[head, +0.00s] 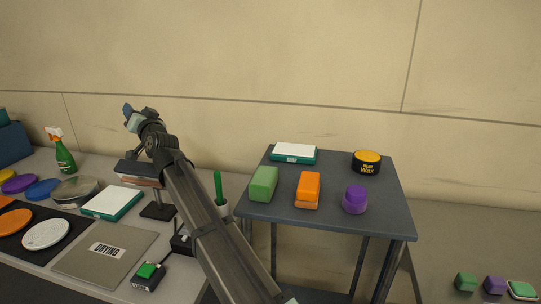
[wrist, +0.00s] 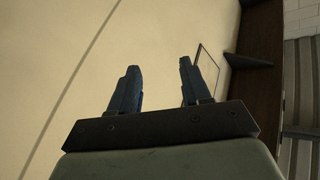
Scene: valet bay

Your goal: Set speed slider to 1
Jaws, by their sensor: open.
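I cannot make out a speed slider or its marks in either view. A small black box (head: 181,244) sits on the bench, partly hidden behind my arm, and I cannot tell what control it carries. Another black box with a green button (head: 147,271) stands at the bench's front edge. My gripper (head: 130,114) is raised above the back of the bench, well apart from both boxes. In the wrist view my gripper (wrist: 158,72) has two blue fingers spread apart, with nothing between them and the pale wall beyond.
The bench holds a grey DRYING mat (head: 103,255), a white-and-green scale-like box (head: 112,203), coloured discs, a spray bottle (head: 63,152) and a cup with a green handle (head: 219,191). A grey table (head: 330,216) at right bears blocks and a wax tin (head: 366,162). Air above is free.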

